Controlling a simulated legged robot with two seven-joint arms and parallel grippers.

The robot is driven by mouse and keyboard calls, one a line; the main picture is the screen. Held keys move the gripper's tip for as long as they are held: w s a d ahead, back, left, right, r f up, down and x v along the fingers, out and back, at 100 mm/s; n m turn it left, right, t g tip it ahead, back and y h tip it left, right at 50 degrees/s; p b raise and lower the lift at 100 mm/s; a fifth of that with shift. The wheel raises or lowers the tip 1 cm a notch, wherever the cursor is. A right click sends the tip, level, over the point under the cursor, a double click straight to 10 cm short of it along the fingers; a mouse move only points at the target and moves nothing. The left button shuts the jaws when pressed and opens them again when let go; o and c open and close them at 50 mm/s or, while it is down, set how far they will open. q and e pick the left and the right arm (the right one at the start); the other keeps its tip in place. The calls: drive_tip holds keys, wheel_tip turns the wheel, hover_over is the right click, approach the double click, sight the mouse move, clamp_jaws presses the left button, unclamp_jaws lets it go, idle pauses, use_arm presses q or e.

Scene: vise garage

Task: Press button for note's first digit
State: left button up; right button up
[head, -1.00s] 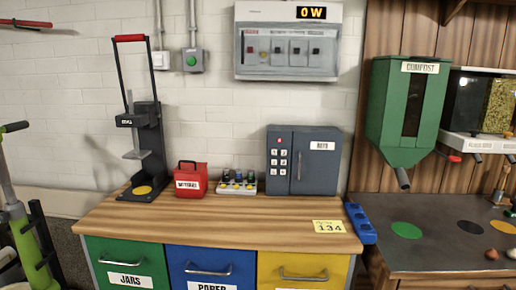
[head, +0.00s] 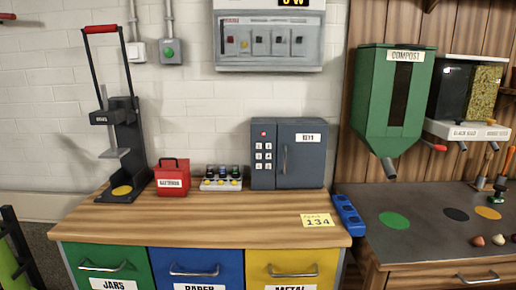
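A yellow note (head: 318,220) lies on the wooden bench top near its front right corner; it reads 134, with a smaller unclear line above. A dark grey key box (head: 303,160) stands upright at the back of the bench, labelled KEYS, with its door closed. Its keypad (head: 263,157) of several white buttons is on the left of its front, under a small red light (head: 263,134). The digits on the buttons are too small to read surely. Neither of my grippers is in view.
The wooden bench (head: 215,212) has free room in front of the box. A red batteries case (head: 173,177), a tray of small bottles (head: 221,179) and a black press (head: 122,150) stand left. A blue holder (head: 348,215) sits at the right edge, beside a grey counter (head: 450,250).

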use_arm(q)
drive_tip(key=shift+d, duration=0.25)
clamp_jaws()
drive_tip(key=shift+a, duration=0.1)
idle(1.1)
